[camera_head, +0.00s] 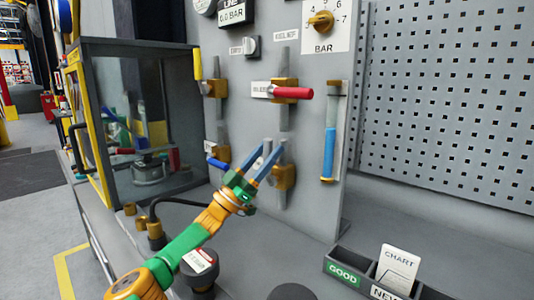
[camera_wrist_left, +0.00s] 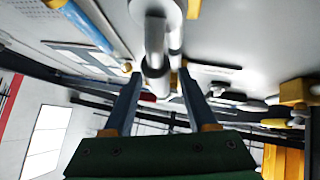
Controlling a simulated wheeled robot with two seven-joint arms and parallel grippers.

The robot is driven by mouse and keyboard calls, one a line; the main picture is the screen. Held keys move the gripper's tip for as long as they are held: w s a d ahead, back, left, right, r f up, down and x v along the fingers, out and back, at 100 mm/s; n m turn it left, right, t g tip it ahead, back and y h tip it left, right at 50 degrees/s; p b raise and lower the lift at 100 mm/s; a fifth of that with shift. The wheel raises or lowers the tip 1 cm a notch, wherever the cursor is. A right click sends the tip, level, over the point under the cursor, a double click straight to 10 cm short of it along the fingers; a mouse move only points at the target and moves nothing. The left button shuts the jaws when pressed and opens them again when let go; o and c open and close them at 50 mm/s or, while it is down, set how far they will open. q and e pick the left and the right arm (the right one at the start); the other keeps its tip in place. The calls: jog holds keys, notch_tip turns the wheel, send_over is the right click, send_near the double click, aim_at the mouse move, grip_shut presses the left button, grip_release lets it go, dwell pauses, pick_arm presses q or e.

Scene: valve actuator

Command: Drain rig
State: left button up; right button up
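The rig is a grey upright panel (camera_head: 306,215) with pipes and valves. A dial with a yellow knob (camera_head: 321,20) is at the top, beside a readout (camera_head: 232,16) showing 0.0 BAR. Valve handles show in yellow (camera_head: 198,65), red (camera_head: 293,93) and blue (camera_head: 217,164). A sight tube (camera_head: 329,140) holds blue fluid. My left gripper (camera_head: 272,150) is at the lower right brass valve (camera_head: 286,178), whose handle I cannot make out. In the left wrist view its fingers (camera_wrist_left: 160,78) are apart, with a grey pipe (camera_wrist_left: 156,55) between them; contact is unclear. My right gripper is not in view.
A glass-sided cabinet (camera_head: 150,120) with a yellow frame stands left of the panel. A black labelled cylinder (camera_head: 202,270) stands at the front. A divided tray marked GOOD (camera_head: 343,275) holds a CHART card (camera_head: 397,268).

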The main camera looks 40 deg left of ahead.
pick_arm(q)
jog(key=shift+f, duration=0.1)
jog(key=s+a+b, duration=0.4)
jog(key=s+b, duration=0.5)
jog(key=s, duration=0.3)
jog(key=shift+f+b, duration=0.3)
jog(key=shift+s, duration=0.1)
